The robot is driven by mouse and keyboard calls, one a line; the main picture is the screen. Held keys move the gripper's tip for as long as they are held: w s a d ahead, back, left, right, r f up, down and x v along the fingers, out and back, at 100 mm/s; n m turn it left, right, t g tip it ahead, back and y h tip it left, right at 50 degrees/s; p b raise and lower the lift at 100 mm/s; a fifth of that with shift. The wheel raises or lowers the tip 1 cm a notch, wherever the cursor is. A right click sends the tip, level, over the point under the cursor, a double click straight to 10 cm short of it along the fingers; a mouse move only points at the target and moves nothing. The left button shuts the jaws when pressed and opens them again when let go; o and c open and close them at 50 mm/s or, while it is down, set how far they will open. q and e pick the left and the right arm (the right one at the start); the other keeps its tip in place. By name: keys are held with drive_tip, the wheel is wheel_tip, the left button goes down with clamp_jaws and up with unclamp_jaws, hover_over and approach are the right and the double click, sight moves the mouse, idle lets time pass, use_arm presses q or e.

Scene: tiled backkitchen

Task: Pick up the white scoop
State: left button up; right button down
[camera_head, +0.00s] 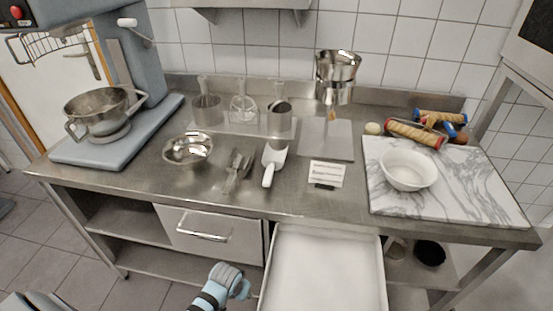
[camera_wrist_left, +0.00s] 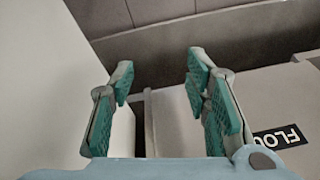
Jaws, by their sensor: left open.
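The white scoop (camera_head: 275,153) lies on the steel counter near the middle in the head view. Its white handle points toward the front edge. My left gripper (camera_head: 243,290) is low in front of the counter, below the counter top and beside the left side of the pulled-out white drawer or bin. It is well apart from the scoop. In the left wrist view the gripper (camera_wrist_left: 160,80) has its teal-padded fingers spread, with nothing between them. The scoop is not in the wrist view. My right gripper is not in view.
The white bin (camera_head: 325,270) juts out below the counter. A metal bowl (camera_head: 188,149), dark metal utensils (camera_head: 238,168) and a small card (camera_head: 326,173) lie around the scoop. A marble board (camera_head: 465,190) with a white bowl (camera_head: 408,168) is at right.

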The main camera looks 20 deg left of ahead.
use_arm(q)
drive_tip(key=w+r+t+p, duration=0.1)
drive_tip(key=w+r, duration=0.5)
drive_tip(key=r, duration=0.6)
drive_tip(key=w+r+p, duration=0.1)
drive_tip(key=w+r, duration=0.4)
drive_tip(key=r, duration=0.7)
drive_tip(key=n, duration=0.2)
approach(269, 172)
drive_tip(key=b+x, duration=0.3)
drive_tip(key=x, duration=0.7)
drive_tip(key=shift+w+f, duration=0.1)
drive_tip(key=shift+f, duration=0.2)
clamp_jaws()
